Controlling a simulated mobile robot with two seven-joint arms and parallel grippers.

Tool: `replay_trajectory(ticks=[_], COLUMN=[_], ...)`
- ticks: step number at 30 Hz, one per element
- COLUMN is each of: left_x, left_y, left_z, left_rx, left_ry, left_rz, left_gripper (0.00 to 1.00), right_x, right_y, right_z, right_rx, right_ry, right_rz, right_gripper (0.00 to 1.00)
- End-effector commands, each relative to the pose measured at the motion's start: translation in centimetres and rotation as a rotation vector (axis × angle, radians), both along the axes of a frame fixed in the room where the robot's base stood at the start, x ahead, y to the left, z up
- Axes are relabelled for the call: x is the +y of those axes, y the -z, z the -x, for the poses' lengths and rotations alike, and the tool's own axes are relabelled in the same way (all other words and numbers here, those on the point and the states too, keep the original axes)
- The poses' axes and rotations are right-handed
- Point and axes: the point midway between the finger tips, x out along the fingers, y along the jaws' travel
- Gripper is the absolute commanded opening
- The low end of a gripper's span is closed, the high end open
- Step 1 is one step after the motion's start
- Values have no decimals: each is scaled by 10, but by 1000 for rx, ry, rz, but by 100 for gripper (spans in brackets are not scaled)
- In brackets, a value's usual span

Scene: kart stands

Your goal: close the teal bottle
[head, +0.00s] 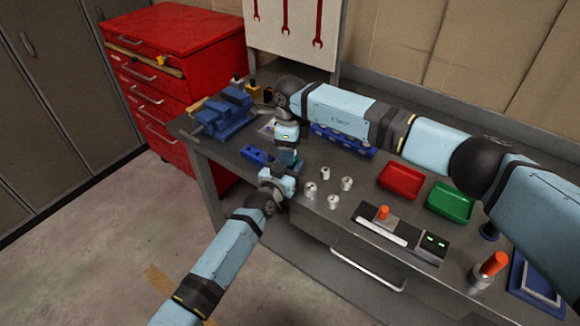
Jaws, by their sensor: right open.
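A small dark teal thing (297,154), which looks like the teal bottle, stands near the bench's front edge. My two grippers hide most of it. My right gripper (288,150) points down over it from above and is open. My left gripper (284,168) reaches in from the front, low beside the bottle. Whether the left fingers are closed around it is too small to tell. I cannot make out the bottle's cap or whether its top is covered.
A blue vise (226,113), a blue block (253,155) and a blue rack (342,143) surround the spot. Several small white cylinders (325,173) stand to the right. Red (401,181) and green (450,202) trays lie further right, near an orange-topped cylinder (489,268).

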Motion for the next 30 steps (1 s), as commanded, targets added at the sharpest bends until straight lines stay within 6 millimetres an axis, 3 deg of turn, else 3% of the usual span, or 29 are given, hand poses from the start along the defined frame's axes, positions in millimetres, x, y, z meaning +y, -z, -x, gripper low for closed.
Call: replay_trajectory(ticks=[5, 15, 21, 30], left_x=[0, 0, 0, 0], left_y=[0, 0, 0, 0], left_z=[0, 0, 0, 0], left_rx=[0, 1, 0, 0], left_ry=[0, 0, 0, 0], left_rz=[0, 0, 0, 0], left_gripper=[0, 0, 0, 0], right_x=[0, 0, 0, 0], right_y=[-10, -78, -109, -120], right_z=[-1, -1, 0, 0], right_rx=[-1, -4, -2, 1], right_ry=[0, 0, 0, 0], right_rz=[-1, -1, 0, 0], right_gripper=[62, 62, 62, 62])
